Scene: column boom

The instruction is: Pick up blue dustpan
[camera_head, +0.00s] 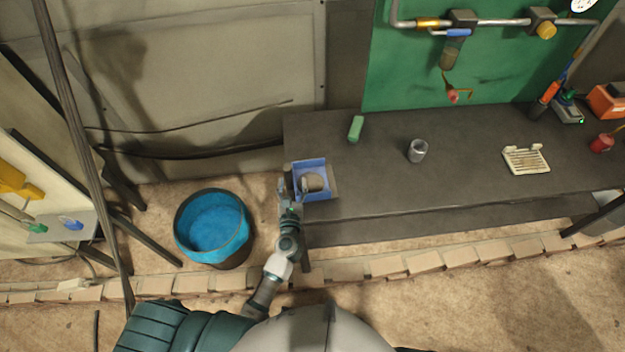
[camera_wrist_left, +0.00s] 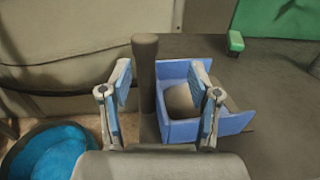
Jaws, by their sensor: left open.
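My left gripper (camera_head: 285,188) is at the dustpan's left edge. In the left wrist view its two fingers (camera_wrist_left: 160,105) are apart, with the upright handle showing between them. I cannot tell whether either finger touches it. My right gripper is not in view.
A bucket with a blue liner (camera_head: 213,226) stands on the floor left of the bench (camera_head: 375,190). On the bench are a green block (camera_head: 356,128), a grey metal cup (camera_head: 417,151) and a cream rack (camera_head: 526,160). A pipe (camera_head: 495,22) runs above. The bench's middle front is clear.

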